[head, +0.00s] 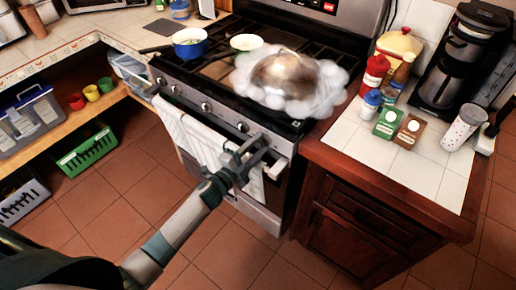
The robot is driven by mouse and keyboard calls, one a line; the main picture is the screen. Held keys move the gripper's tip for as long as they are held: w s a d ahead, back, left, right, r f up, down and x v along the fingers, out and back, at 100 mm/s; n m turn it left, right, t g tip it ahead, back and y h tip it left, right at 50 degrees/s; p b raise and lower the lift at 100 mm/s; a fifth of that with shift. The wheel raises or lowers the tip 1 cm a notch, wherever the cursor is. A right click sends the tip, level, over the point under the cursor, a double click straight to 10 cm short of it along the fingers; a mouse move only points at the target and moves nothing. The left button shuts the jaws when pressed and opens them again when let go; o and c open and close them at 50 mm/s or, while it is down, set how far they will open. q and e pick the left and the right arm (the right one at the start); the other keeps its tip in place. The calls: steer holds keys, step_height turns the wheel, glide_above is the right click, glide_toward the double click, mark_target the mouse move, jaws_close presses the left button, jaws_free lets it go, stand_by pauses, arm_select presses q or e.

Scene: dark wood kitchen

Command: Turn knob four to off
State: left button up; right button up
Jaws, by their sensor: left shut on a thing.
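The black and steel stove (225,95) has several round knobs along its front edge. One knob (206,106) and another knob (242,127) show clearly on the panel. My left gripper (259,146) is at the right part of this panel, shut on a knob that its fingers mostly hide. I cannot read the knob's marking or pointer. My right gripper is not in view.
A white towel (192,133) hangs on the oven handle beneath my arm. A blue pot (190,45) and a pale bowl (246,42) sit on the stove's left side. The right counter (400,165) holds bottles, boxes and a coffee maker (450,65).

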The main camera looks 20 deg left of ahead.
arm_select(q)
steer(key=m+b, duration=0.1)
steer(key=m, duration=0.3)
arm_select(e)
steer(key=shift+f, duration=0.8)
arm_select(q)
steer(key=o, duration=1)
steer(key=shift+b+v, duration=2.15)
steer(key=shift+v, duration=6.6)
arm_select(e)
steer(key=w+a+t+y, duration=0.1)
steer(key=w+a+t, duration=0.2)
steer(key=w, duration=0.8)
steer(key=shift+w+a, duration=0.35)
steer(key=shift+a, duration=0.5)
